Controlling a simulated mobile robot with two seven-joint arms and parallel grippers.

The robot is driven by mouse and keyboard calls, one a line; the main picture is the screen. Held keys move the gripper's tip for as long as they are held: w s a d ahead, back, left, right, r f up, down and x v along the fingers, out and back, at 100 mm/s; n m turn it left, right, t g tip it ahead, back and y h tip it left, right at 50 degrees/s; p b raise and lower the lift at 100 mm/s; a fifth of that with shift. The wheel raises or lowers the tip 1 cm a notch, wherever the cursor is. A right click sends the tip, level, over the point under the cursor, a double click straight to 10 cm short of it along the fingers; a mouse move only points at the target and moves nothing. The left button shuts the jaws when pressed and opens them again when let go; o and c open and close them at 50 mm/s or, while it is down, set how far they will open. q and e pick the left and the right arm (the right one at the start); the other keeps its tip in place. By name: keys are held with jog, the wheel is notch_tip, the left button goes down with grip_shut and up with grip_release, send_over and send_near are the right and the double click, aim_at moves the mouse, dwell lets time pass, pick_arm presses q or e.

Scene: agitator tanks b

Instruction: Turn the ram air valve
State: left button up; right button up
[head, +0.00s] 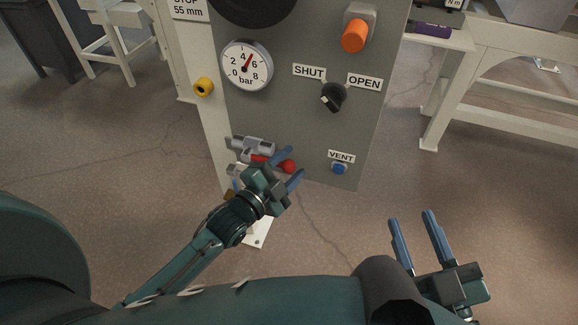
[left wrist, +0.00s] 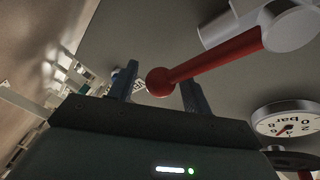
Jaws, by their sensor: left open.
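A grey valve (head: 250,145) sits low on the left of the grey panel, with a red lever ending in a red ball (head: 289,166). The lever (left wrist: 215,57) points toward my left gripper in the left wrist view. My left gripper (head: 290,168) is open at the lever's end. In the left wrist view the red ball (left wrist: 160,81) shows between its two fingers (left wrist: 157,77), with gaps on both sides; I cannot tell its depth between them. A black knob (head: 333,97) sits below the SHUT and OPEN labels. My right gripper (head: 411,218) is open and empty at lower right.
The panel (head: 290,120) also carries a pressure gauge (head: 247,65), an orange knob (head: 355,36) and a blue VENT button (head: 339,168). A yellow fitting (head: 204,87) is on its left side. A bench (head: 490,75) stands at right. The floor in front is clear.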

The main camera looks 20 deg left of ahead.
pick_arm(q)
jog(key=shift+c, duration=0.4)
grip_shut()
jog(key=shift+r, duration=0.15)
